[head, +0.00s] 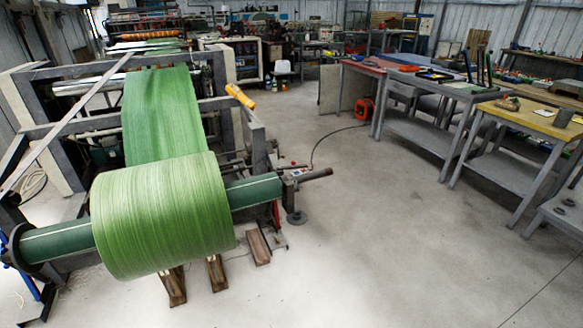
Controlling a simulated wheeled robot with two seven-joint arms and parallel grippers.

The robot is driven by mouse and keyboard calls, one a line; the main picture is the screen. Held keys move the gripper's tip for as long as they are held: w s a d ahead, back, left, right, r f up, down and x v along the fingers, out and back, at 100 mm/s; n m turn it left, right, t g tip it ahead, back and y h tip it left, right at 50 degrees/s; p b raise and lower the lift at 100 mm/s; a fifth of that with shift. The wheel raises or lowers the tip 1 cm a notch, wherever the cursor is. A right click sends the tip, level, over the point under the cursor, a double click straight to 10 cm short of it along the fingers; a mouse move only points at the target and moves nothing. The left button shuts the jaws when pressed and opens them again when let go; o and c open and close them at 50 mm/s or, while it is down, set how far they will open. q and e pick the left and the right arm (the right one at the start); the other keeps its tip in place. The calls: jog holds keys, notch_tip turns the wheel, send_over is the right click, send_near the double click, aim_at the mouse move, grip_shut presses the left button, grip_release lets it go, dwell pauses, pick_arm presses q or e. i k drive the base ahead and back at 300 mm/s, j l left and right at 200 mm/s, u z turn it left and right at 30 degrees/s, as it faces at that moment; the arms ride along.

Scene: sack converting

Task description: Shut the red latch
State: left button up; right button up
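A large roll of green woven sack fabric (160,215) sits on a dark green shaft (255,190) at the front of a grey machine frame (258,145). Near the right end of the shaft, a small red part (276,215) shows low on the frame. It may be the red latch, but it is too small to tell, and I cannot tell whether it is open or shut. Neither of my grippers is in view.
Wooden blocks (258,247) lie on the floor beside the roll. A dark cable runs across the floor to an orange reel (364,109). Workbenches (540,118) line the right side. The concrete floor (370,230) between is clear.

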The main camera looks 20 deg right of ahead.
aim_at(278, 169)
jog(key=i+l+z, duration=0.85)
jog(key=i, duration=0.15)
jog(key=i+l+z, duration=0.1)
jog(key=i+l, duration=0.15)
jog(key=i, duration=0.3)
jog(key=i+l+z, duration=0.1)
jog(key=i+l, duration=0.15)
jog(key=i, duration=0.3)
jog(key=i+l+z, duration=0.1)
jog(key=i, duration=0.45)
jog(key=l, duration=0.1)
